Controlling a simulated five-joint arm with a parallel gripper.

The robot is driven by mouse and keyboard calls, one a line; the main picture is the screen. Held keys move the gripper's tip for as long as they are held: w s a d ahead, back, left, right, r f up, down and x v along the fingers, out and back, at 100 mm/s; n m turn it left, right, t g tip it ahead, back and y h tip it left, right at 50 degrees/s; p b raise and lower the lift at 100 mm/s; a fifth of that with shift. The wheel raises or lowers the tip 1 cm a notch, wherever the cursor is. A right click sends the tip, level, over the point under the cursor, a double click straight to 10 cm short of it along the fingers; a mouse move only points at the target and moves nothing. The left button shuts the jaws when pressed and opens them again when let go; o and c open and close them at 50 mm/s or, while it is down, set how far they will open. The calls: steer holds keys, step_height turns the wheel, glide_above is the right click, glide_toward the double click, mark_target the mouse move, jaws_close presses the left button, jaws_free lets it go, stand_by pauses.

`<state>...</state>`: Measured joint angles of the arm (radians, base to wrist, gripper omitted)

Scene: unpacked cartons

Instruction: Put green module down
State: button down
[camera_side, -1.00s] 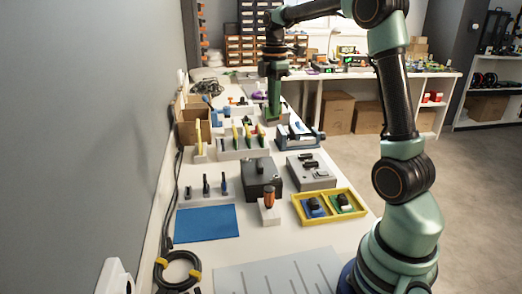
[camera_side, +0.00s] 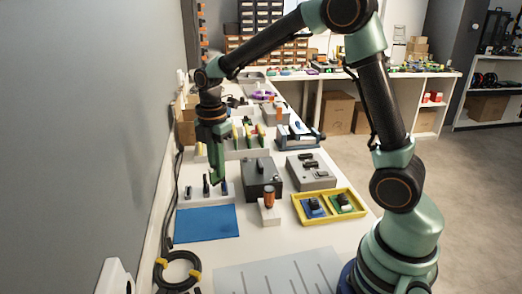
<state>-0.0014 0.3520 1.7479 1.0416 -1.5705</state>
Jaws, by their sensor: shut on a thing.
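My gripper (camera_side: 217,178) points down above the back edge of the small tool rack, left of the dark grey box. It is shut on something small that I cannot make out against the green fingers. A green module (camera_side: 344,203) with a dark top sits in the right compartment of the yellow tray (camera_side: 330,218), away from my gripper. A blue module (camera_side: 314,207) sits in the left compartment.
A blue mat (camera_side: 206,224) lies bare in front of the rack. The dark grey box (camera_side: 262,180), a white block with an orange-handled tool (camera_side: 269,197) and a grey box (camera_side: 312,173) stand to the right. A coiled cable (camera_side: 178,270) lies front left.

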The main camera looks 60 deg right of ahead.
step_height(320, 180, down, 12)
steer(key=shift+f, duration=0.1)
stand_by(0.4)
steer(key=shift+f, duration=0.3)
steer(key=c, duration=0.9)
jaws_free()
steer(key=shift+r, duration=0.1)
